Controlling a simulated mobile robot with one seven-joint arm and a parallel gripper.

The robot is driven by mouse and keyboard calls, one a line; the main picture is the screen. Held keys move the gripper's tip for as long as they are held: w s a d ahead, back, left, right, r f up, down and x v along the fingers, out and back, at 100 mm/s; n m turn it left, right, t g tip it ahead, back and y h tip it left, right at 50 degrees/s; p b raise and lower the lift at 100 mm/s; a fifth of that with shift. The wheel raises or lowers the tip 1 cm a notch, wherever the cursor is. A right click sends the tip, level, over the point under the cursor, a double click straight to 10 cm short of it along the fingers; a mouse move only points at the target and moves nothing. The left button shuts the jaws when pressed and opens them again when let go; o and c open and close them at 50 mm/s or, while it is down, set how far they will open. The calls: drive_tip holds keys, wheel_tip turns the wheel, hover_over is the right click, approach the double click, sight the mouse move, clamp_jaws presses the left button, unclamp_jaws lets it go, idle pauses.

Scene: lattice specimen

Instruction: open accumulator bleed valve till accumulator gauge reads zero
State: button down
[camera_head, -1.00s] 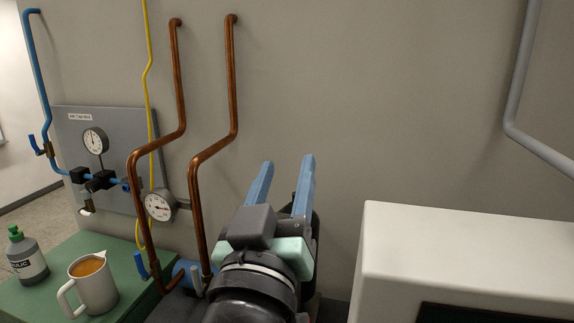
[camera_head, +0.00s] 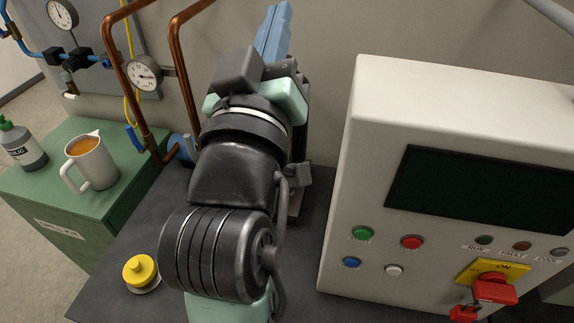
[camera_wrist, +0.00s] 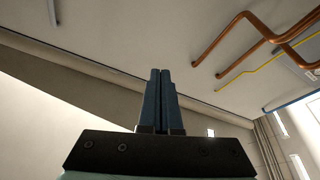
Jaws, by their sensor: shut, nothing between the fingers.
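A round white gauge (camera_head: 145,73) sits beside the copper pipes on the wall; its needle is too small to read surely. Another gauge (camera_head: 62,13) is on the grey panel at the upper left. I cannot tell which is the accumulator gauge. A blue lever (camera_head: 135,138) is at the foot of the left copper pipe, near a partly hidden blue cylinder (camera_head: 182,147). No label marks the bleed valve. My gripper (camera_head: 283,12) is shut and empty, raised right of the pipes and apart from them. Its fingers also meet in the wrist view (camera_wrist: 160,72).
A green cabinet (camera_head: 75,215) bears a mug (camera_head: 93,165) and a bottle (camera_head: 22,145). A yellow button (camera_head: 140,270) is on the dark bench (camera_head: 105,290). A white control box (camera_head: 340,200) stands right of my arm. Copper pipes (camera_head: 112,50) rise to my gripper's left.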

drive_tip(key=s+a+f+n+g+b, duration=0.1)
drive_tip(key=s+f+n+b, duration=0.2)
drive_tip(key=f+n, duration=0.95)
drive_tip(key=s+a+f+n+g+h+b, duration=0.1)
drive_tip(key=s+f+n+b, duration=0.25)
drive_tip(key=f+n, duration=0.85)
drive_tip(key=s+a+f+n+g+b, duration=0.1)
drive_tip(key=s+f+n+b, duration=0.25)
drive_tip(key=f+n, duration=0.85)
drive_tip(key=w+d+f+m+p, duration=0.1)
drive_tip(key=w+d+m, duration=0.1)
drive_tip(key=w, duration=0.7)
drive_tip(key=w+d+f+m+p, duration=0.2)
drive_tip(key=w, duration=0.8)
